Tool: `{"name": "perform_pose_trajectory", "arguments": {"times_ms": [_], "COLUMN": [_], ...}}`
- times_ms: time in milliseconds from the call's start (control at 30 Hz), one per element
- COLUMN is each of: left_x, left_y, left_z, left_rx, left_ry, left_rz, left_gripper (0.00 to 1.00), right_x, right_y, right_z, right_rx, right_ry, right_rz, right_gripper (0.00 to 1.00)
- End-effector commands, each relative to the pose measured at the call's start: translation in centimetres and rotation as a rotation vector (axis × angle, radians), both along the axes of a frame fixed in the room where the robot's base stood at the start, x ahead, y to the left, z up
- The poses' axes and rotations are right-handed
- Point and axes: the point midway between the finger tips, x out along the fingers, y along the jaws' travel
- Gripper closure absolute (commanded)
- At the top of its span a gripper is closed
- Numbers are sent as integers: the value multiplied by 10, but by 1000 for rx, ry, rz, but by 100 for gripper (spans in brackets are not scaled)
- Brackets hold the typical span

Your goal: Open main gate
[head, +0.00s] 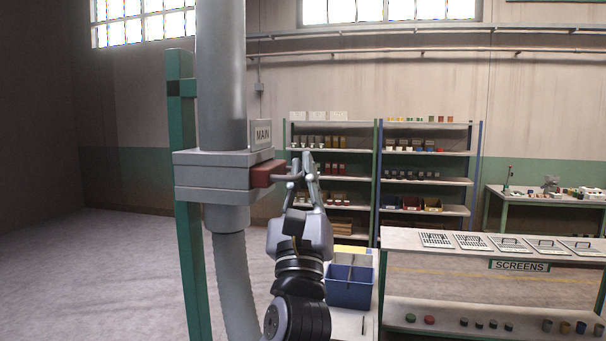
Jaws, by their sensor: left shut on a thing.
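The main gate is a grey block (212,178) around a vertical grey pipe (221,75), with a "MAIN" sign (261,134) just above its right side. A red gate slide (267,173) sticks out of the block's right side, with a thin grey handle (284,179) at its end. My left gripper (304,177) points up at the handle and is shut on it; the fingers hide part of the handle. How far the slide is out inside the block is hidden. My right gripper is not in view.
A green post (188,230) stands left of the pipe, and a grey hose (235,285) hangs below the gate. A blue bin (349,287) stands on a white surface right of my arm. A "SCREENS" bench (405,240) and stocked shelves (425,154) are beyond. The left floor is clear.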

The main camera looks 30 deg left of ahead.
Motion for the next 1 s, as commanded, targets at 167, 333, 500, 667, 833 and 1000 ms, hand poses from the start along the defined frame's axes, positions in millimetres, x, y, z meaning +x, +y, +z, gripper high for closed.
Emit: {"name": "perform_pose_trajectory", "arguments": {"times_ms": [167, 333, 500, 667, 833, 1000], "left_x": [0, 0, 4, 12, 18, 18], "left_y": [0, 0, -10, -43, -64, -66], "left_z": [0, -1, -1, -2, -2, -1], "left_rx": [0, 1, -2, -1, 0, 1], "left_ry": [2, 2, 4, 4, 4, 4], "left_rz": [2, 3, 0, -2, 1, 1], "left_gripper": [100, 100, 100, 100, 100, 100], "right_x": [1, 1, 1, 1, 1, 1], "right_y": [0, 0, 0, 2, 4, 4], "right_z": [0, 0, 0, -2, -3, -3], "right_rx": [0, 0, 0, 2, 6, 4], "right_ry": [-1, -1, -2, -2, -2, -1], "right_rz": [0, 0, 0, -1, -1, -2], "right_gripper": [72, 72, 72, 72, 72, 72]}}
